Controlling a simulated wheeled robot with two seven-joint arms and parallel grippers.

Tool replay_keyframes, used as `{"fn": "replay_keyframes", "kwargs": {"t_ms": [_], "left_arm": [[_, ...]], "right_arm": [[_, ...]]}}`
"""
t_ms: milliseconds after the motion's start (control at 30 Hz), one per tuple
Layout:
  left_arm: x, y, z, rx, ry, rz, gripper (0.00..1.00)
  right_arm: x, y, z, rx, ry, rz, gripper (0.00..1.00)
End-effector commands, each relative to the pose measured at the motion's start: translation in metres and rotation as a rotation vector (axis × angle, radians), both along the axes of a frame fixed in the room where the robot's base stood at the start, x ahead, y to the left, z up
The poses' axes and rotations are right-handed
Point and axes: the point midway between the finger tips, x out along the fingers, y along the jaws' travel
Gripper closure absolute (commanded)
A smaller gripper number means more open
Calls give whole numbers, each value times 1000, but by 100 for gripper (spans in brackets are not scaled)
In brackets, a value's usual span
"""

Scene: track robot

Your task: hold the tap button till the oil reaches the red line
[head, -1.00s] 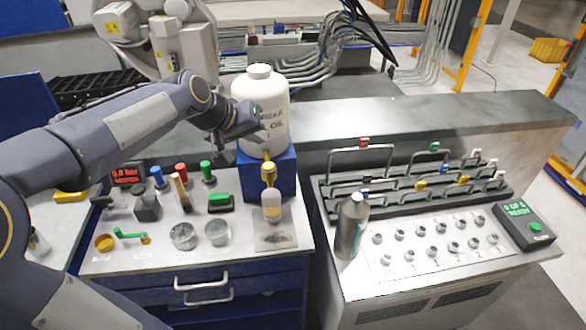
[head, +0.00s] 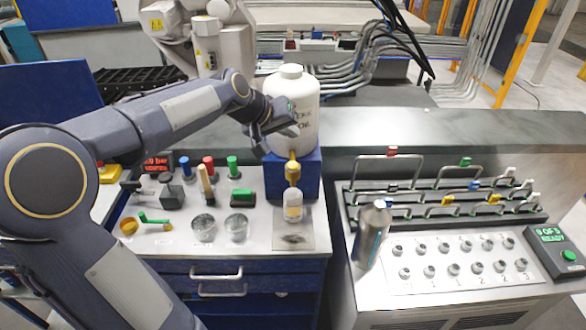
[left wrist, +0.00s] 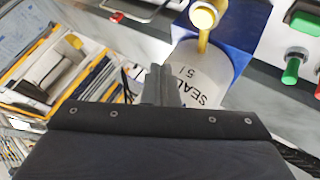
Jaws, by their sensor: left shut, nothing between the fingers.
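A large white oil jug (head: 291,88) stands on a blue box (head: 309,173), with a yellow tap (head: 293,171) at the front. The tap also shows in the left wrist view (left wrist: 204,16), beside the jug's lettered side (left wrist: 212,72). A small pale bottle (head: 293,205) with an amber patch low down stands under the tap; its red line and oil level cannot be made out. The tap button is not distinct. My left gripper (head: 279,130) is shut and empty at the jug's left front, above the tap; contact is unclear. Its fingers show in the wrist view (left wrist: 160,86). My right gripper is out of view.
A metal can (head: 371,235) stands on the right panel near handled racks (head: 440,205) and a green-lit box (head: 556,249). A grey pad (head: 292,240) lies beneath the bottle.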

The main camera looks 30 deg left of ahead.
Motion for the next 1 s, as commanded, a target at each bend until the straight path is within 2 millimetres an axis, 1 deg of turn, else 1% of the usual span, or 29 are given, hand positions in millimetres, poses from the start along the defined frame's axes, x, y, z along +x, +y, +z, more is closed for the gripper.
{"fn": "replay_keyframes", "kwargs": {"t_ms": [33, 100, 300, 400, 533, 1000], "left_arm": [[0, 0, -13, 0, 2, 1, 100], [0, 0, -24, -1, 2, 0, 100], [0, -1, -52, -1, 1, -2, 100], [0, 0, -61, 0, 0, -2, 100], [0, 0, -65, 0, 1, -1, 100], [0, 0, -64, 0, 1, -1, 100]], "right_arm": [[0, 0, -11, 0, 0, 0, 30], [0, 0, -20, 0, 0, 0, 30], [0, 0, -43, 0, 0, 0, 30], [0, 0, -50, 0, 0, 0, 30], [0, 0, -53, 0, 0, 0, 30], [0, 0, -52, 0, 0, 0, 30]]}}
